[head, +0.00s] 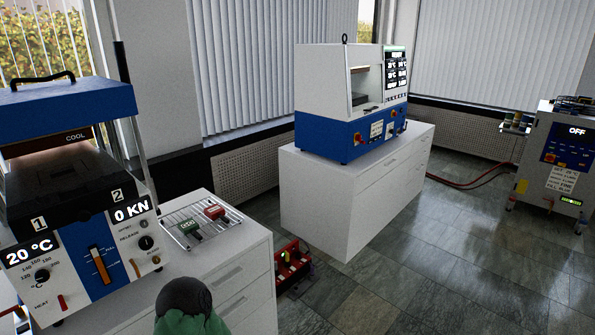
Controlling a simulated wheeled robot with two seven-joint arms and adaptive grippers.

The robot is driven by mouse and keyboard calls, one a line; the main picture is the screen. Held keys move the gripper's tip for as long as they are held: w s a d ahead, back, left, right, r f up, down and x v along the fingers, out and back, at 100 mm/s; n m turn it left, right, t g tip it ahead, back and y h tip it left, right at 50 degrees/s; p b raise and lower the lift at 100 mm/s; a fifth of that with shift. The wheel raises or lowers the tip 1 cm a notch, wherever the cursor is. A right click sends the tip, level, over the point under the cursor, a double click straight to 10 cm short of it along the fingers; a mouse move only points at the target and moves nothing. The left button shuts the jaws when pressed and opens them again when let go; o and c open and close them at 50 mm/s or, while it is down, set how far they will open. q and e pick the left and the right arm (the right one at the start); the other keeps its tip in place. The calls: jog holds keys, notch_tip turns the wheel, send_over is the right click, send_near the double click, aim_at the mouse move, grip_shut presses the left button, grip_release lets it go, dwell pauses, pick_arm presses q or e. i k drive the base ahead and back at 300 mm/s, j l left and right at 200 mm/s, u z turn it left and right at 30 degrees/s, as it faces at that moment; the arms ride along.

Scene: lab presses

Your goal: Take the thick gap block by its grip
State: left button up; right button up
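Two small blocks with labelled tops lie on a wire rack (182,213) on the white cabinet, right of the near press. One is green (188,227), at the front left of the rack; the other is red (215,212), behind it to the right. Each has a dark part sticking out toward the lower right, perhaps its grip. The labels are too small to read, and I cannot tell which block is the thick one. Neither of my grippers shows in the head view.
The near blue-and-white press (95,235) reads 20 °C and 0 KN. A dark rounded, green-based shape (187,300) stands at the bottom edge. A red carrier (292,262) sits on the floor. Another press (345,135) stands on a white cabinet (330,195). Open floor lies to the right.

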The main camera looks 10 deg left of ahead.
aim_at(214, 211)
jog(key=i+l+u, duration=0.1)
jog(key=i+u, duration=0.3)
jog(key=i, duration=0.15)
jog(key=i+l+u, duration=0.4)
jog(key=i, duration=0.15)
jog(key=i+l+u, duration=0.35)
jog(key=i, duration=0.15)
